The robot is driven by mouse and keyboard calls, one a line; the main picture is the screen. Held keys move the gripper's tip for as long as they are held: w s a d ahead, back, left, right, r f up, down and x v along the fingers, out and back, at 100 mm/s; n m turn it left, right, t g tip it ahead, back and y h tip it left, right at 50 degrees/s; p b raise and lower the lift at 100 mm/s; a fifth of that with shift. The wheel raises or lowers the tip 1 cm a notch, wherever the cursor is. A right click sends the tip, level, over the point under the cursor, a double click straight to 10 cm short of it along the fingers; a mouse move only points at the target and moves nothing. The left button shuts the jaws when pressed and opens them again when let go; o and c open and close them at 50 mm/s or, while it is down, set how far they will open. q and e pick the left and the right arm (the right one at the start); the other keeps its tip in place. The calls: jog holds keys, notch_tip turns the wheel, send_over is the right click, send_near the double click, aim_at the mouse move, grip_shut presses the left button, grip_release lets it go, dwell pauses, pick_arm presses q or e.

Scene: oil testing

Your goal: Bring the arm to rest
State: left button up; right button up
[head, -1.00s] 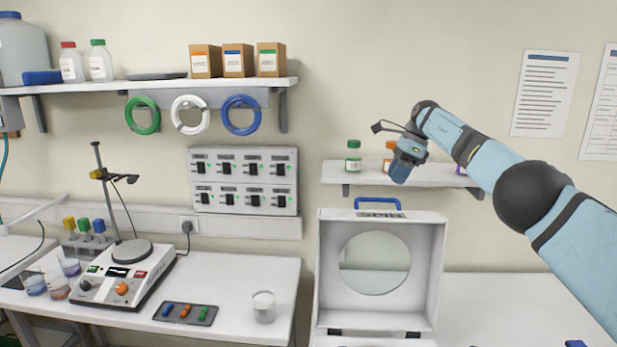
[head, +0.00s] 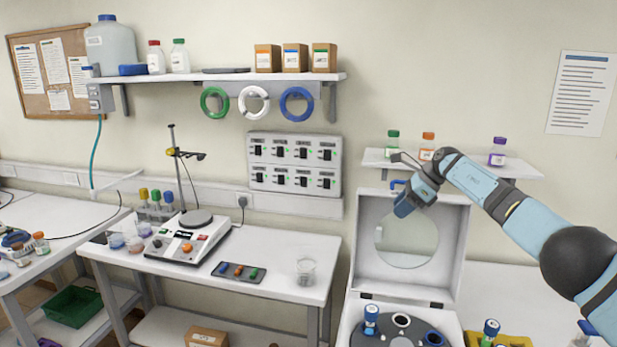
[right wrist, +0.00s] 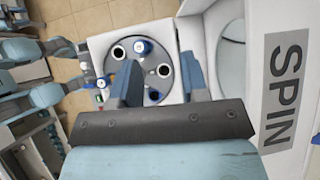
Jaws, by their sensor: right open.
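My right arm comes in from the right in the head view. Its gripper (head: 408,201) is in the air in front of the open lid of the white centrifuge (head: 462,235), below the small wall shelf. In the right wrist view its two blue fingers (right wrist: 160,80) stand apart with nothing held between them. The centrifuge rotor (right wrist: 122,72) lies beyond the fingers, with a blue-capped tube (right wrist: 142,47) in it. My left gripper does not show in the head view. Light blue parts of my body show at the left of the right wrist view.
The small shelf (head: 375,158) carries green-, orange- and purple-capped bottles close behind my right arm. A hotplate (head: 187,243), a dark tray (head: 239,272) and a glass beaker (head: 306,271) stand on the left bench. The bench right of the centrifuge (head: 510,283) has clear room.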

jog(key=a+f+m+t+y, duration=0.1)
jog(key=a+f+m+y, duration=0.15)
jog(key=a+f, duration=0.7)
jog(key=s+a+f+m+t+y, duration=0.45)
jog(key=s+a+m+t, duration=0.55)
jog(key=a+m, duration=0.25)
jog(key=s+d+f+m+h, duration=0.6)
jog(key=s+d+m+h, duration=0.15)
jog(key=s+m, duration=0.5)
jog(key=s+d+f+m+h, duration=0.5)
jog(key=s+d+m+h, duration=0.3)
jog(key=s+m, duration=0.5)
jog(key=s+d+m+g+y, duration=0.1)
jog(key=s+d+m+g, duration=0.3)
jog(key=s, duration=0.9)
jog(key=s+d+m+g+y, duration=0.1)
jog(key=s+d+m+g, duration=0.35)
jog(key=s, duration=0.75)
jog(key=w+a+f+t+y, duration=0.1)
jog(key=w+a+f+t, duration=0.1)
jog(key=f, duration=0.5)
jog(key=w+a+f+n+t+y, duration=0.1)
jog(key=w+a+f+t, duration=0.2)
jog(key=f, duration=0.4)
jog(key=shift+a+t, duration=0.85)
jog(key=shift+t, duration=0.1)
